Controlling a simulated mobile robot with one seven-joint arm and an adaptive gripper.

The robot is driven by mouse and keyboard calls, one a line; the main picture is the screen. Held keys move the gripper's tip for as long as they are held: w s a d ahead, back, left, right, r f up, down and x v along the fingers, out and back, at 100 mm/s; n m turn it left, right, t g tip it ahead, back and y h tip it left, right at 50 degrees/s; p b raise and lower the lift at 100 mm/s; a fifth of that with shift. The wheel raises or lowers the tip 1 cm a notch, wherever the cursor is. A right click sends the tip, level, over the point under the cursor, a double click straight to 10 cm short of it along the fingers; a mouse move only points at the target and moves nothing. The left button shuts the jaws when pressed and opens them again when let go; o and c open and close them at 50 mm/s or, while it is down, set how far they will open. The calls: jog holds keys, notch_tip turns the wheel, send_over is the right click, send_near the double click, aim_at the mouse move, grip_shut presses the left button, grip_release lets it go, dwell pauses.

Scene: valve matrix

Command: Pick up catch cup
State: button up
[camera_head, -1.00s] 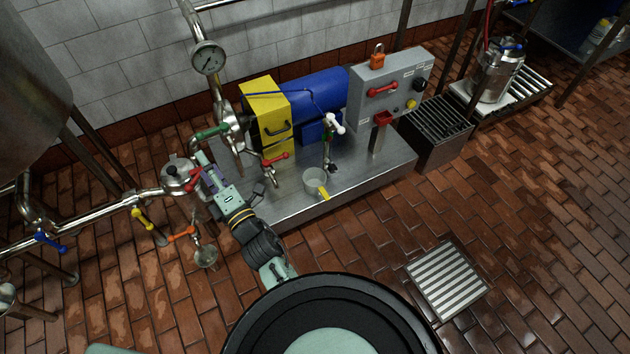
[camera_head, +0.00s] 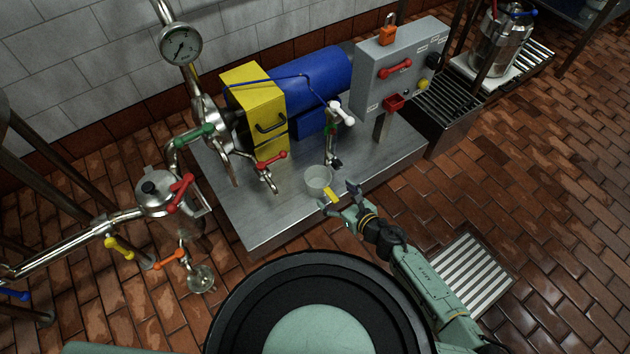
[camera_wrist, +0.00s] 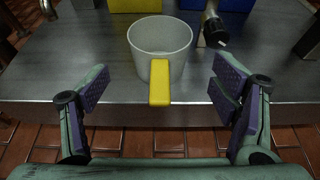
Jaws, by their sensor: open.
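The catch cup (camera_head: 318,180) is a pale, translucent cup with a yellow handle, standing upright on the front part of the steel platform (camera_head: 270,226). In the wrist view the cup (camera_wrist: 160,45) is at upper centre, its yellow handle pointing toward me. My gripper (camera_head: 340,197) is open and empty at the platform's front edge, just in front of the cup. In the wrist view the purple-padded fingers of my gripper (camera_wrist: 160,88) are spread wide, one on each side of the handle, touching neither handle nor cup.
The yellow housing (camera_head: 255,105), blue motor (camera_head: 318,75) and grey control box (camera_head: 400,68) stand behind. A floor grate (camera_head: 465,275) lies at right.

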aim_at(325, 186)
jog(key=x, duration=0.9)
jog(key=shift+r, duration=0.15)
jog(key=c, duration=0.9)
jog(key=shift+r, duration=0.1)
